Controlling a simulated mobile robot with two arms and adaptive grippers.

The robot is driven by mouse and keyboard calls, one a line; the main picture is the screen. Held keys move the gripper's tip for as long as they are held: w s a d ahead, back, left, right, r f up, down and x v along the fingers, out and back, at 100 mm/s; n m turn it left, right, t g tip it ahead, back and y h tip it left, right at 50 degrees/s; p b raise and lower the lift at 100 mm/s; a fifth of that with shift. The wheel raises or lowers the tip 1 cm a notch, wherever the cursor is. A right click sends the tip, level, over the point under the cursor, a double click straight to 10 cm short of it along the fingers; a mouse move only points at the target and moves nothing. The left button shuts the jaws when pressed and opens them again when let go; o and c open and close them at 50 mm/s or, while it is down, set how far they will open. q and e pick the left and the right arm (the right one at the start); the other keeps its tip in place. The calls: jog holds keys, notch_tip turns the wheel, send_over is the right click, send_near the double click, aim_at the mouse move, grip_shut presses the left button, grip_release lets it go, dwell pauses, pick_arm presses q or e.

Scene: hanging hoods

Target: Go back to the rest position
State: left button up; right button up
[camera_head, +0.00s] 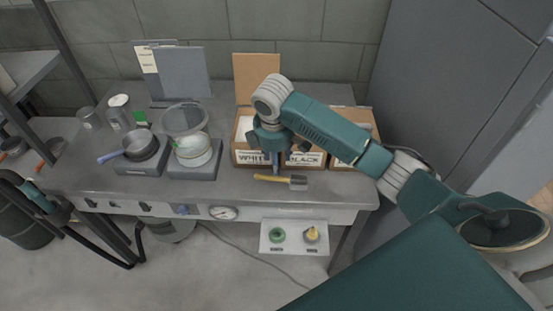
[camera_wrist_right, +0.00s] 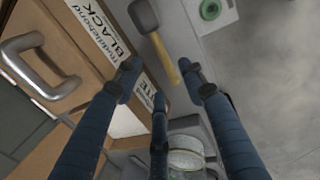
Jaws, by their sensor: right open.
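My right arm reaches in from the right over the workbench. My right gripper (camera_head: 274,162) points down just in front of the wooden boxes, between the labels WHITE and BLACK. In the right wrist view its blue fingers (camera_wrist_right: 165,85) are spread with nothing between them. A yellow-handled tool (camera_head: 282,180) with a grey head lies on the bench just below the gripper, and it shows beyond the fingers in the wrist view (camera_wrist_right: 160,45).
Wooden boxes (camera_head: 340,163) stand behind the gripper. A tall grey cabinet (camera_head: 430,80) stands at right.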

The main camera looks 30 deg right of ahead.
jog(key=shift+s+r, duration=0.1)
jog(key=shift+r, duration=0.3)
